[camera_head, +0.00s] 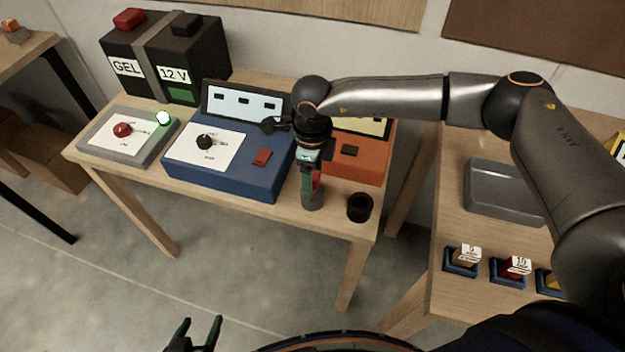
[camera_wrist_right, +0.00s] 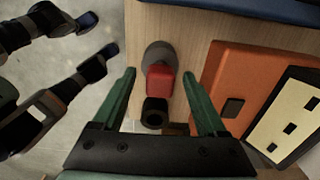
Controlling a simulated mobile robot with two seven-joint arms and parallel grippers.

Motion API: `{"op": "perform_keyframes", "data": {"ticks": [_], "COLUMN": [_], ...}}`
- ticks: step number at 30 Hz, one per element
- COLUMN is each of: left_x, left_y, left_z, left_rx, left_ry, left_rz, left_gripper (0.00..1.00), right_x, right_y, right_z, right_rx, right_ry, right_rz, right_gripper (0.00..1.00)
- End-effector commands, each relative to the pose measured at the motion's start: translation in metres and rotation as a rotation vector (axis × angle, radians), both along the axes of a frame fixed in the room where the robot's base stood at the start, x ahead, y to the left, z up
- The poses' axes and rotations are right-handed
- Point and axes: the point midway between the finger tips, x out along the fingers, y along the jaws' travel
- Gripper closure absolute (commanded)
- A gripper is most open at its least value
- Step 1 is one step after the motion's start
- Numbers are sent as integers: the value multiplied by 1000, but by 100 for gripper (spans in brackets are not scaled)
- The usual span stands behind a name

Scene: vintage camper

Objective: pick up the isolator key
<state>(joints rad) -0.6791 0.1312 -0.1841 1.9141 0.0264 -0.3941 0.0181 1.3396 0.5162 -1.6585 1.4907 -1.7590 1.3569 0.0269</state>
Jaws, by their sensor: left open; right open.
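The isolator key appears to be the small red piece (camera_wrist_right: 165,88) on a round grey base (camera_wrist_right: 158,53) near the front edge of the wooden table. In the head view the grey base (camera_head: 312,197) shows below my right gripper (camera_head: 312,172), which partly hides the red piece. My right gripper points down and is open. In the right wrist view its green fingers (camera_wrist_right: 159,78) are on either side of the red piece, with gaps showing; I cannot tell how far above it they are. My left gripper (camera_head: 198,335) is open and empty at the bottom, away from the table.
A black cup (camera_head: 360,207) stands close beside the grey base, near the table's right end. An orange box (camera_head: 362,172) and a blue console (camera_head: 225,180) stand nearby. A grey panel with a red knob (camera_head: 122,130) lies at left. A grey tray (camera_head: 500,190) is on the right table.

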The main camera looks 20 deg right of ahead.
Motion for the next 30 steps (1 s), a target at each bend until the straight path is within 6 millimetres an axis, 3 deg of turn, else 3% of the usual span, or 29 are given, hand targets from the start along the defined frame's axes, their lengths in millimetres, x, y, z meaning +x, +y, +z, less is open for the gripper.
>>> {"op": "perform_keyframes", "data": {"ticks": [4, 24, 30], "left_x": [0, 0, 0], "left_y": [0, 0, 0], "left_z": [0, 0, 0], "left_rx": [0, 0, 0], "left_ry": [0, 0, 0], "left_rz": [0, 0, 0], "left_gripper": [27, 27, 27], "right_x": [0, 0, 0], "right_y": [0, 0, 0], "right_z": [0, 1, 1], "right_rx": [0, 1, 2], "right_ry": [0, -1, -1], "right_rz": [0, -1, -1], "right_gripper": [26, 100, 100]}}
